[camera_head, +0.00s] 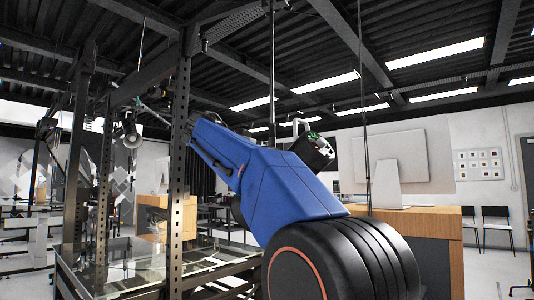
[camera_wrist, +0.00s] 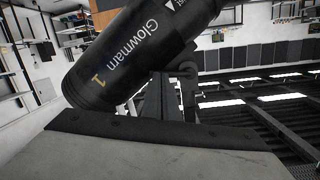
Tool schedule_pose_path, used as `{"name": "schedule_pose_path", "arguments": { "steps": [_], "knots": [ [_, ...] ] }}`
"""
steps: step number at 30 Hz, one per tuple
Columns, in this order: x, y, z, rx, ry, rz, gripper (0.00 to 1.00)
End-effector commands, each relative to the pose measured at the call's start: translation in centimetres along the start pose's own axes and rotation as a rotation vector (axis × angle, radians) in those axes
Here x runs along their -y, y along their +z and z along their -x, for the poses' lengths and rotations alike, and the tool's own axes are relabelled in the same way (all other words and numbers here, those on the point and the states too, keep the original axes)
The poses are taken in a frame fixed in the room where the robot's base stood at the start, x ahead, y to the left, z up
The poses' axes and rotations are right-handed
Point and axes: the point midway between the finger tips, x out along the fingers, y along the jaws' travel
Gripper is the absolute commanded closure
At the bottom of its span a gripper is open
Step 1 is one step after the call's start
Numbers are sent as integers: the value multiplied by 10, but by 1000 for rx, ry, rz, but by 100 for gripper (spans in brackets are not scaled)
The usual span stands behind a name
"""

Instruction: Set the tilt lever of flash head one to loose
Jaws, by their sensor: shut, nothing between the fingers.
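Flash head one is a black cylinder marked "Glowmam" and "1" (camera_wrist: 120,55). It fills the upper left of the wrist view, tilted and very close. In the head view a dark flash head (camera_head: 131,130) hangs left of the upright post. My gripper (camera_wrist: 165,92) shows as dark fingers, shut and empty, beside the flash head's right end in the wrist view. Dark bracket parts (camera_wrist: 188,62) lie by that end; I cannot tell the tilt lever or its setting. In the head view the post hides my gripper.
A perforated dark post (camera_head: 180,150) stands in front of my arm's far end. A glass-topped turntable frame (camera_head: 135,272) lies below. A wooden desk with a monitor (camera_head: 440,238) stands at right. Dark beams cross overhead.

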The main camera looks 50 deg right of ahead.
Motion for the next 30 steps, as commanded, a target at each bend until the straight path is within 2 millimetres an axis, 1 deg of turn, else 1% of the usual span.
{"name": "schedule_pose_path", "arguments": {
  "steps": [6,12,19,30],
  "knots": [
    [-1,4,-1,0,-19,-125,100],
    [-2,5,-1,0,-32,-202,100],
    [-2,6,-1,0,-37,-242,100],
    [-1,7,-1,0,-39,-251,100]
  ]
}}
